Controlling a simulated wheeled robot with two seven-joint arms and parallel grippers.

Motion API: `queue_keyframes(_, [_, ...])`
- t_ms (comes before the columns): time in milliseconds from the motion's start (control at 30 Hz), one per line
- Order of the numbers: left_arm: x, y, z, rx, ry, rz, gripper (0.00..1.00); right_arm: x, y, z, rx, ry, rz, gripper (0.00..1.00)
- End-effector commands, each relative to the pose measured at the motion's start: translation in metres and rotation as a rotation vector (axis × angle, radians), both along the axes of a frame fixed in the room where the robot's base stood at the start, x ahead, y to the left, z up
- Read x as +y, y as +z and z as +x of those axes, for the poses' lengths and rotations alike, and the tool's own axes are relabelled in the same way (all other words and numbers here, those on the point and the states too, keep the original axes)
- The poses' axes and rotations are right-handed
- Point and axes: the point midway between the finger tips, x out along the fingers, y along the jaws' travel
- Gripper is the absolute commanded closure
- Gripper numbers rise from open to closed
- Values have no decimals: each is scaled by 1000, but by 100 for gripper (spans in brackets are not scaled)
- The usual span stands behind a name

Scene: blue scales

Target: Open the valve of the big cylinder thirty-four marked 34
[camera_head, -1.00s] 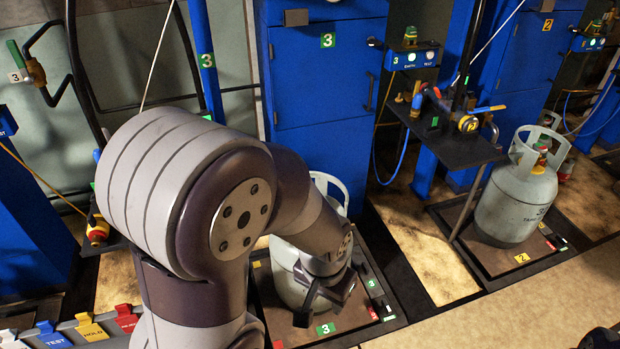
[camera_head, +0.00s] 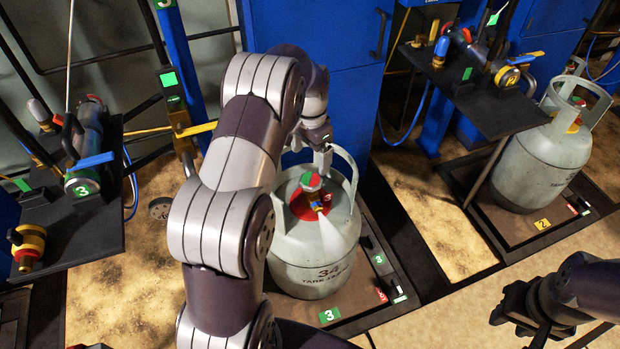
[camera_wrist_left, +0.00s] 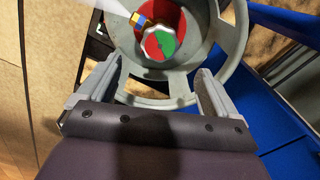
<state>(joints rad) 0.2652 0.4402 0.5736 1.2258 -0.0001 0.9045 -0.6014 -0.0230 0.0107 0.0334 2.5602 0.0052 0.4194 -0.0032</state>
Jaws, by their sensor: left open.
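The grey cylinder (camera_head: 310,275) marked 34 stands upright on the station 3 platform, inside its handle collar. Its valve knob (camera_head: 311,181), red and green, is on top in the middle of a red disc. A whitish plume (camera_head: 329,236) spreads from the valve's outlet. In the left wrist view the knob (camera_wrist_left: 159,43) lies ahead of my left gripper (camera_wrist_left: 158,72), whose fingers are apart with nothing between them. In the head view my left gripper (camera_head: 321,151) is above the cylinder's back rim, behind the knob. My right gripper (camera_head: 520,304) is at the lower right, away from the cylinder; its jaws are unclear.
A second grey cylinder (camera_head: 540,165) stands on the station 2 platform at right. A black shelf (camera_head: 490,108) with fittings juts out between them. Another black shelf (camera_head: 60,225) with a blue-handled valve is at left. A blue cabinet (camera_head: 345,100) stands behind cylinder 34.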

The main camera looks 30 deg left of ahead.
Motion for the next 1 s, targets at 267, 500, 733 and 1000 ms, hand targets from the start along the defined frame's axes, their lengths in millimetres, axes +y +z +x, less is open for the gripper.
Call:
queue_keyframes(267, [0, -68, 0, -1, 1, 1, 8, 0, -24, 0, 0, 0, 0, 62])
queue_keyframes(500, [0, -83, 0, -3, 2, 1, 8, 0, -27, 0, 0, 0, 0, 62])
queue_keyframes(733, [0, -83, 0, -3, 2, 1, 21, 0, -27, 0, 0, 0, 0, 62])
queue_keyframes(1000, [0, -82, 0, -3, 3, 1, 64, 0, -27, 0, 0, 0, 0, 62])
